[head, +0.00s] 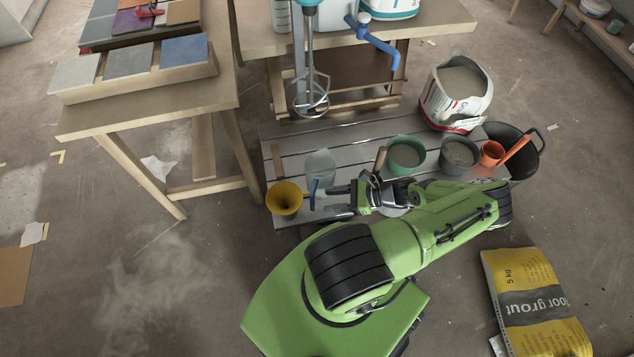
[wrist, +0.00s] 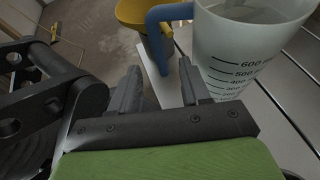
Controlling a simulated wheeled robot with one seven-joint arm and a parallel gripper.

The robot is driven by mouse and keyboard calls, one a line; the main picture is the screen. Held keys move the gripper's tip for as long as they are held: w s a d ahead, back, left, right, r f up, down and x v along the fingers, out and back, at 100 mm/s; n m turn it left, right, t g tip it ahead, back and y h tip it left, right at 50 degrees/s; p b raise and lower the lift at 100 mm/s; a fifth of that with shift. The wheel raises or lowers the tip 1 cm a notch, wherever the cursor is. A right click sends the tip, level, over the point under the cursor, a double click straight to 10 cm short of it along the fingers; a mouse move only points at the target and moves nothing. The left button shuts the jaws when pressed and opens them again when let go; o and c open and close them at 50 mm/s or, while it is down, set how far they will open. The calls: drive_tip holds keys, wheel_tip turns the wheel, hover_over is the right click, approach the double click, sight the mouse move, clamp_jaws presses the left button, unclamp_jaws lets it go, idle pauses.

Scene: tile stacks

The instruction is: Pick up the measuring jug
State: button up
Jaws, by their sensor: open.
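The measuring jug (head: 320,165) is translucent with a blue handle and stands on the slatted grey platform. In the wrist view the jug (wrist: 255,50) is large at the upper right, with dark volume marks on its side. Its blue handle (wrist: 157,48) faces my gripper and shows between the two fingertips; I cannot tell whether it is within their reach. My gripper (head: 342,197) is just right of the jug's lower part in the head view. In the wrist view my gripper (wrist: 160,88) is open, with nothing held.
A yellow funnel (head: 284,198) stands close left of the jug. A green bucket (head: 406,154), a grey bucket (head: 459,157) and an orange cup (head: 491,152) stand to the right. A mixer whisk (head: 311,95) hangs behind. A wooden table (head: 150,110) is at the left.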

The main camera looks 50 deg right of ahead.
sight(312, 203)
drive_tip(key=b+x, duration=0.1)
drive_tip(key=x, duration=0.6)
drive_tip(key=shift+a+f, duration=0.1)
drive_tip(key=shift+f, duration=0.05)
clamp_jaws()
